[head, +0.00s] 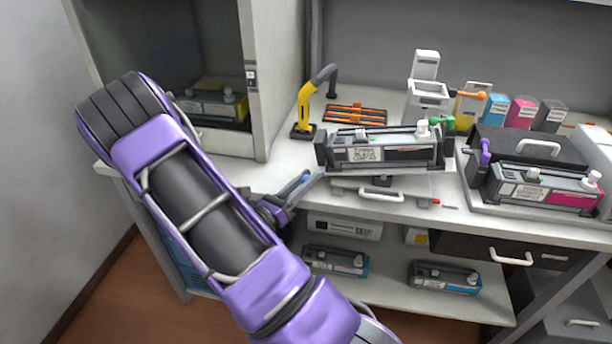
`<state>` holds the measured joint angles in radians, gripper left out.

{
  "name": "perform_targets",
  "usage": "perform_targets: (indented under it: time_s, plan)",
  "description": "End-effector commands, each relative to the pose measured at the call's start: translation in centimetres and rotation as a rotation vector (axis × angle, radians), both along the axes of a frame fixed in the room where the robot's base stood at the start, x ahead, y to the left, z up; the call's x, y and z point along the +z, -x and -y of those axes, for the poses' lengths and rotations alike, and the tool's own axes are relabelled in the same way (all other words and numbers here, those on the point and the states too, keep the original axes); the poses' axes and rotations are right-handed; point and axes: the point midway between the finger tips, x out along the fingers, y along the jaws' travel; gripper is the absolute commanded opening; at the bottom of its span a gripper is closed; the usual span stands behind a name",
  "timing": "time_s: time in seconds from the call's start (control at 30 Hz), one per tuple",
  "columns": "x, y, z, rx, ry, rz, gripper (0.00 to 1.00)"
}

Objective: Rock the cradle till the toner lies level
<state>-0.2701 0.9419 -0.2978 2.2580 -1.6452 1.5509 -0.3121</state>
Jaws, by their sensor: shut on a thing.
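A black toner cartridge (333,154), labelled as black toner, lies on a pale cradle (398,171) on the bench. The cradle and cartridge look slightly tilted, with the right end a little higher in the picture. The cartridge front has a dark window strip (408,153); the toner level in it is too small to read. The exact grip is partly hidden.
A magenta cartridge (545,189) sits at the right beside a black case (512,143). A yellow-black curved tool (308,105) and orange rack (356,113) stand behind. Cyan cartridges (335,261) lie on the lower shelf. A cabinet (270,90) stands left.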

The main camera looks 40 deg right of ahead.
Motion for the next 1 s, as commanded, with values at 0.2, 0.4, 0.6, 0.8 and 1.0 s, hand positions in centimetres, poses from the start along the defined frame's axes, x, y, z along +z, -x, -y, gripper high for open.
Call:
perform_targets:
  time_s: [0.2, 0.4, 0.6, 0.8, 1.0]
  plan:
    - [-0.1, 0.0, 0.0, -0.001, -0.003, -0.002, 0.00]
    - [-0.1, 0.0, 0.0, 0.000, -0.003, -0.001, 0.57]
    - [0.0, 0.0, 0.0, 0.000, -0.002, 0.000, 0.61]
    - [-0.1, 0.0, -0.5, 0.002, -0.002, -0.001, 0.61]
    - [-0.8, 0.5, -3.6, 0.006, -0.003, -0.002, 0.61]
